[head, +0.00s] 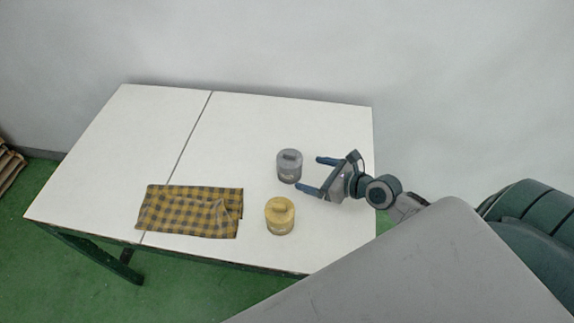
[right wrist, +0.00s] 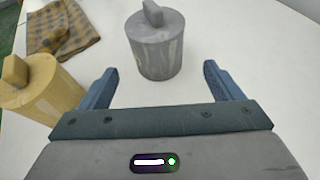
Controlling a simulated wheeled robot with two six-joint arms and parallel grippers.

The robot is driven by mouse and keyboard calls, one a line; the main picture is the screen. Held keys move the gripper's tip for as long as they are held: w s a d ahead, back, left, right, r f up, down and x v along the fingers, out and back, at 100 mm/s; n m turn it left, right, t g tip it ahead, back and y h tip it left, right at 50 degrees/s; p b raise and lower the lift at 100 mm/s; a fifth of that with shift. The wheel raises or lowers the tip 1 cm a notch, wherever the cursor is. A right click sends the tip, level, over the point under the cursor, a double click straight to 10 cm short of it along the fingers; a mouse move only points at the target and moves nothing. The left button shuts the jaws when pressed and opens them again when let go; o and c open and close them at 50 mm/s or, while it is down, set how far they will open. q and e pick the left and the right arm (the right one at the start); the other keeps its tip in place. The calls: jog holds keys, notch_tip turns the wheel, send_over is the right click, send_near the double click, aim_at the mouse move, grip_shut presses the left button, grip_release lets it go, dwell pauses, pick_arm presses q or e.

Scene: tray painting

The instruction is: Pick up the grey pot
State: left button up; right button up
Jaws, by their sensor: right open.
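The grey pot (head: 289,168) is a small cylinder with a lid and a block-shaped knob, upright on the white table (head: 240,130). In the right wrist view the grey pot (right wrist: 157,48) stands just beyond the fingertips, between their lines. My right gripper (head: 309,175) is open and empty, to the right of the pot in the head view, with its fingers pointing left. It also shows in the right wrist view (right wrist: 157,82) with both blue fingers spread apart. My left gripper is not in view.
A yellow lidded pot (head: 280,216) stands in front of the grey one, close to one finger in the right wrist view (right wrist: 38,88). A yellow-and-dark checked cloth (head: 190,212) lies to the left. The table's back and left are clear.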

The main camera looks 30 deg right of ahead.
aim_at(300, 170)
jog(key=x, duration=0.3)
jog(key=shift+w+a, duration=0.1)
jog(key=shift+w, duration=0.1)
jog(key=shift+w+a+f, duration=0.2)
jog(key=shift+w, duration=0.15)
jog(key=x, duration=0.4)
jog(key=shift+a, duration=0.15)
jog(key=shift+w+a+f, duration=0.1)
jog(key=shift+w+a, duration=0.05)
jog(key=shift+w, duration=0.1)
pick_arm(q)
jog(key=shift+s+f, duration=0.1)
pick_arm(e)
jog(key=c, duration=1.3)
